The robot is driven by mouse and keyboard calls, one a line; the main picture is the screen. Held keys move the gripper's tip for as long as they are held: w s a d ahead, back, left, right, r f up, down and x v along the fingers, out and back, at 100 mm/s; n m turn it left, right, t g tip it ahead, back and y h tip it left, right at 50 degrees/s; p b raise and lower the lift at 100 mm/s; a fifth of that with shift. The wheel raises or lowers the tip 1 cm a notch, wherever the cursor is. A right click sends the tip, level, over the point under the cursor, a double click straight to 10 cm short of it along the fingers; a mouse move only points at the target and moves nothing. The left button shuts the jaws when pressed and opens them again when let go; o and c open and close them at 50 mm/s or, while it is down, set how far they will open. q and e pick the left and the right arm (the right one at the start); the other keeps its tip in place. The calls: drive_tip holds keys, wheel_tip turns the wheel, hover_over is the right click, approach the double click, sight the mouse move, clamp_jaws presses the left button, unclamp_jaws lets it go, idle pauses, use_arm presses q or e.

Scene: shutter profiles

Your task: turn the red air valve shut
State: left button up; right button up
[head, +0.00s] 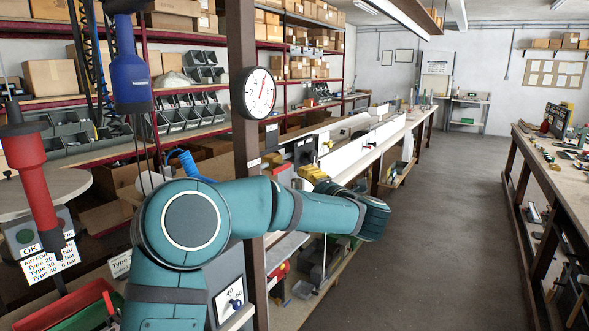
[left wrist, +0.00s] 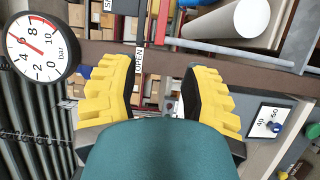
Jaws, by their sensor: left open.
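My left gripper (head: 297,172) is beside the brown post, below the round gauge, with its yellow fingers spread. In the left wrist view the open gripper (left wrist: 157,78) has nothing visible held between its fingers. A white OPEN label (left wrist: 139,60) shows between the fingers, against the post. Another label (left wrist: 108,5), partly cut off, is at the top edge. My right gripper is not in view.
The pressure gauge (head: 259,92) is on the brown post (head: 243,40); it also shows in the left wrist view (left wrist: 40,48). A dial panel (head: 231,300) is low beside the post. A red tool (head: 30,175) and a blue tool (head: 130,78) hang left. The aisle floor (head: 440,210) is clear.

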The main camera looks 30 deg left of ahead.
sight(277, 171)
use_arm(q)
drive_tip(key=x, duration=1.3)
drive_tip(key=shift+a+f, duration=0.1)
drive_tip(key=shift+a, duration=0.1)
drive_tip(key=shift+s+d, duration=0.1)
clamp_jaws()
